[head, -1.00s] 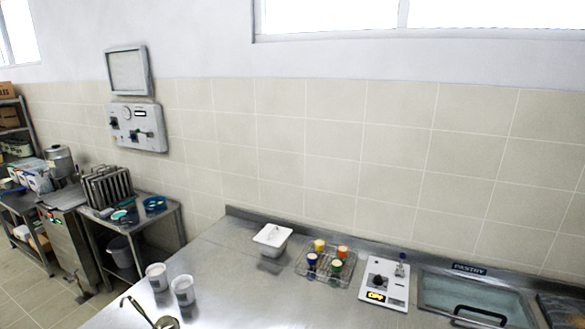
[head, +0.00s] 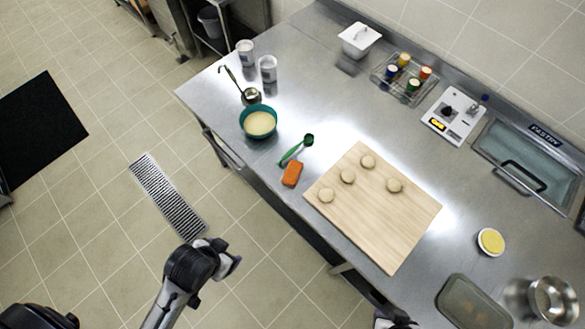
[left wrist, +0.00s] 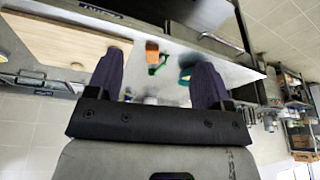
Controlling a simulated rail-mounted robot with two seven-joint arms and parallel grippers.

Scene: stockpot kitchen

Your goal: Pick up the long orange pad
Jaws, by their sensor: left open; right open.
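My left gripper (head: 230,262) is over the floor in front of the counter, apart from the pad. In the left wrist view its two fingers (left wrist: 162,62) are spread with nothing between them. My right gripper (head: 395,321) shows only partly at the bottom edge, open, far to the lower right of the pad.
The wooden board (head: 372,225) with several dough rounds is right of the pad. A teal bowl (head: 258,121), a ladle (head: 250,96) and two white cups stand to the left. A small strip of counter front is bare.

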